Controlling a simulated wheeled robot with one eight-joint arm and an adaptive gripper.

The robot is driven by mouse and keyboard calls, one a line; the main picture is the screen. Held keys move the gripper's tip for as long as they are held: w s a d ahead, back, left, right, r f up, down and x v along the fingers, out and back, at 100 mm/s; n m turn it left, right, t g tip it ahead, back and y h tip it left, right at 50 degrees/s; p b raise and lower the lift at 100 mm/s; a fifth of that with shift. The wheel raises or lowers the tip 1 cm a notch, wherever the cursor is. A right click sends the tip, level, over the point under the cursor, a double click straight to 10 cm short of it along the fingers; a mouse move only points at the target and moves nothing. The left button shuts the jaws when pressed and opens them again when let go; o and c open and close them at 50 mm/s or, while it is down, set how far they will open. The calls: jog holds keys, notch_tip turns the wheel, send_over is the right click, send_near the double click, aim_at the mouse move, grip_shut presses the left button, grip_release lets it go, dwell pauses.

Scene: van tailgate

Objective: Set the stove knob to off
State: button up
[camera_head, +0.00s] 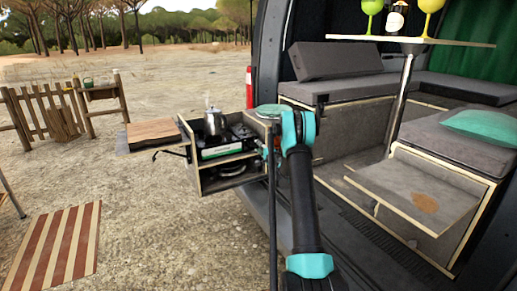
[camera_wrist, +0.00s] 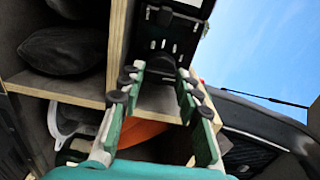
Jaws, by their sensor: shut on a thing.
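The camping stove (camera_head: 240,131) stands in the top of an open wooden kitchen box at the van's rear. It has a dark body, and a steel kettle (camera_head: 214,123) sits on it. In the head view my arm comes in at the box's right side and the fingertips are hidden. In the wrist view my gripper (camera_wrist: 162,72) has its two fingers at the dark end of the stove (camera_wrist: 165,32). The fingers stand apart, closed on a small part there that seems to be the stove knob. The knob's shape and its marking cannot be made out.
The wooden box (camera_head: 198,178) has shelves with dark items below the stove. The van's seats and a table (camera_head: 410,40) with glasses and a bottle are at the right. A folding shelf (camera_head: 410,190) juts out. Open ground lies left, with a striped mat (camera_head: 55,245).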

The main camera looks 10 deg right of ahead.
jog(key=shift+d+m, duration=0.1)
jog(key=shift+m, duration=0.2)
jog(key=o, duration=1.2)
jog(key=shift+c, duration=0.2)
jog(key=v, duration=1.2)
